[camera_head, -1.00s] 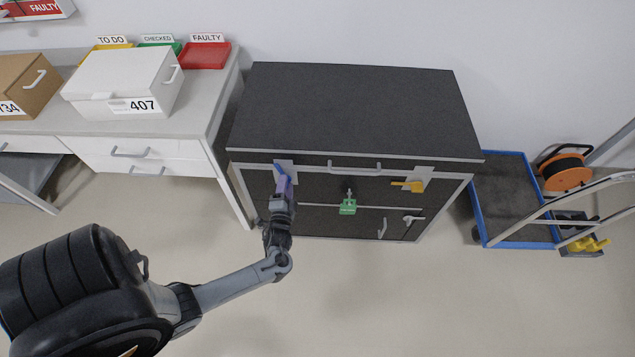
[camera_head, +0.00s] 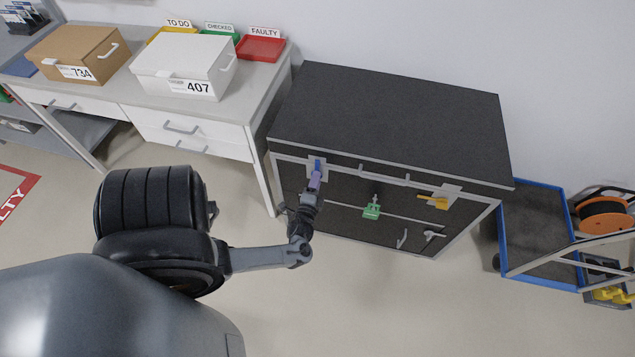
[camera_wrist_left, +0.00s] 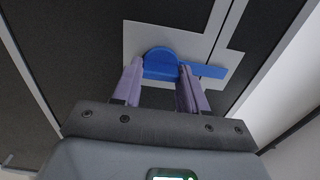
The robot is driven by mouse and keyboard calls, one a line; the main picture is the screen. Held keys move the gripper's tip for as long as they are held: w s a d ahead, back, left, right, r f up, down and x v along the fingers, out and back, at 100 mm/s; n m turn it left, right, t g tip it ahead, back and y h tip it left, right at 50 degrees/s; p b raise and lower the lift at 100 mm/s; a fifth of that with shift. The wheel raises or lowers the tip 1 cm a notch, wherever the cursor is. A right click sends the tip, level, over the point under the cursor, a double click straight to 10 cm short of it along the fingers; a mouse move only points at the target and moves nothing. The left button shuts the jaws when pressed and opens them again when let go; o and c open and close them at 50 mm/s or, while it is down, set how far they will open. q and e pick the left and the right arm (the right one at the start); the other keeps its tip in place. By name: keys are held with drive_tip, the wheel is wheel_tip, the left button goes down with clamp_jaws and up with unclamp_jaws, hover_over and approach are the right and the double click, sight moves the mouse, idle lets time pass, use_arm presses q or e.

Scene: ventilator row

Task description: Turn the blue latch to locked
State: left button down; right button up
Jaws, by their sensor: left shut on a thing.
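The blue latch (camera_head: 317,165) sits on a pale plate at the upper left of the dark cabinet's front (camera_head: 345,190). My left gripper (camera_head: 316,178), with purple fingers, is at the latch. In the left wrist view, the fingers (camera_wrist_left: 159,76) are on either side of the latch's rounded blue hub (camera_wrist_left: 162,62), shut on it. The latch's flat arm (camera_wrist_left: 207,71) sticks out to the right there, past the right finger and across the plate's edge. In the head view the fingers hide part of the latch. My right gripper is not in view.
A yellow latch (camera_head: 434,202) and a green padlock (camera_head: 371,211) are on the same front. A bench (camera_head: 265,85) with boxes stands left, a blue-edged trolley (camera_head: 540,278) right. Floor in front is clear.

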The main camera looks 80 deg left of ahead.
use_arm(q)
drive_tip(key=c, duration=0.6)
unclamp_jaws()
drive_tip(key=v, duration=1.1)
drive_tip(key=shift+a, duration=0.1)
